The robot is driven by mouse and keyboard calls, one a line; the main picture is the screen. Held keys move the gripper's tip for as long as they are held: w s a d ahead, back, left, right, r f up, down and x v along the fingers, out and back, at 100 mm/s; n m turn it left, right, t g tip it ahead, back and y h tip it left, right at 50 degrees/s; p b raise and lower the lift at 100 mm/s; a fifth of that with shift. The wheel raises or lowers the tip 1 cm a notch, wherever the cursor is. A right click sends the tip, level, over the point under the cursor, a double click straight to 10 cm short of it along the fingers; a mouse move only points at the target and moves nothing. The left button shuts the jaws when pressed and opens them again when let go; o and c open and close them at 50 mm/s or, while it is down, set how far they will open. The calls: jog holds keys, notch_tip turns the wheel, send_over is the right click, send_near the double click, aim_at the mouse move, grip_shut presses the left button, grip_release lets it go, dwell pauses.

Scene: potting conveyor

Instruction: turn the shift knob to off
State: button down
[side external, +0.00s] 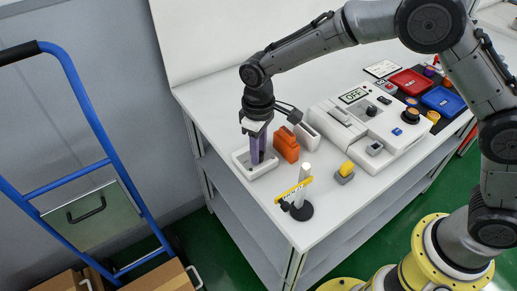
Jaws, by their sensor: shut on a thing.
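A white control panel (345,138) lies to the right, apart from my gripper. I cannot tell which is the shift knob or where either points.
An orange block (286,144) stands close right of my gripper. A yellow-topped switch box (345,172) and a post with a yellow label (298,193) stand near the front edge. Red (408,82) and blue (443,101) trays lie at the right. A blue hand truck (88,120) stands left.

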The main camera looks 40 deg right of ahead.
jog(key=m, duration=0.6)
jog(key=shift+r+m, duration=0.1)
jog(key=shift+m, duration=0.3)
dwell(0.4)
jog(key=c, duration=0.6)
grip_release()
notch_tip(320, 180, up, 14)
jog(key=shift+f, duration=0.1)
